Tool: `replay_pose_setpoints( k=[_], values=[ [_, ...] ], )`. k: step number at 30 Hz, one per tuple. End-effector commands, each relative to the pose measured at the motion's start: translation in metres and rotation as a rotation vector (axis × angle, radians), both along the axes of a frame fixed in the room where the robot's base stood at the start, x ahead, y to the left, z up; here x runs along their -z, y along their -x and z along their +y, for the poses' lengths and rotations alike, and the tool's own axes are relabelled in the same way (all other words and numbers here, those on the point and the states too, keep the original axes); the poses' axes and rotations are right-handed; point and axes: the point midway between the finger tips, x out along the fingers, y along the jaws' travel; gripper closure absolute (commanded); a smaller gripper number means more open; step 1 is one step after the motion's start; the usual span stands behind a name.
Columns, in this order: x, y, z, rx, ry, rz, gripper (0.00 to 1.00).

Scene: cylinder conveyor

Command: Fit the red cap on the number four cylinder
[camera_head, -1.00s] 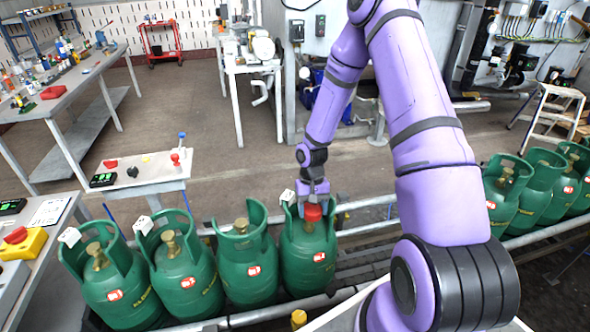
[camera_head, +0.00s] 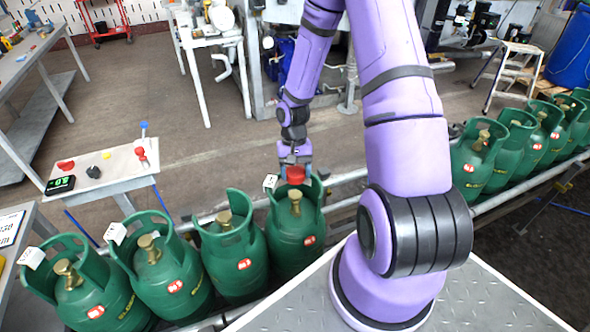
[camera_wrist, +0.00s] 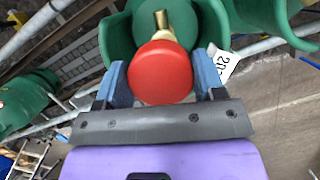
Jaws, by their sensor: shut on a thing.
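My gripper (camera_head: 296,172) is shut on the red cap (camera_head: 296,175), holding it between its blue fingers. The cap also shows large in the wrist view (camera_wrist: 160,72). The fourth green cylinder from the left (camera_head: 295,240) stands upright on the conveyor, under and in front of my gripper. Its brass valve (camera_head: 295,197) is bare, just below the cap in the head view. In the wrist view the valve (camera_wrist: 163,20) shows just past the cap's far edge, so the cap appears apart from it. A white tag (camera_head: 270,182) hangs at its collar. I cannot read a number four on it.
Several more green cylinders (camera_head: 166,270) stand to the left, close together, with bare brass valves. Another group (camera_head: 477,160) stands on the conveyor at the right. A small white table (camera_head: 100,170) at the left carries a red piece and a display. Conveyor rails (camera_head: 345,180) run behind.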

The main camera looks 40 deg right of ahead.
Motion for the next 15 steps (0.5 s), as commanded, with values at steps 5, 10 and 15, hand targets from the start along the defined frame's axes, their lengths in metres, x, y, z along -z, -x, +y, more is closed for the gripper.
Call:
replay_pose_setpoints(
  k=[5,10,15],
  values=[
    [0.015,0.0,0.0,-0.001,-0.001,0.002,0.59],
    [0.029,0.0,0.0,-0.001,0.0,0.002,0.59],
    [0.042,0.0,0.0,0.0,-0.001,0.001,0.59]
  ],
)
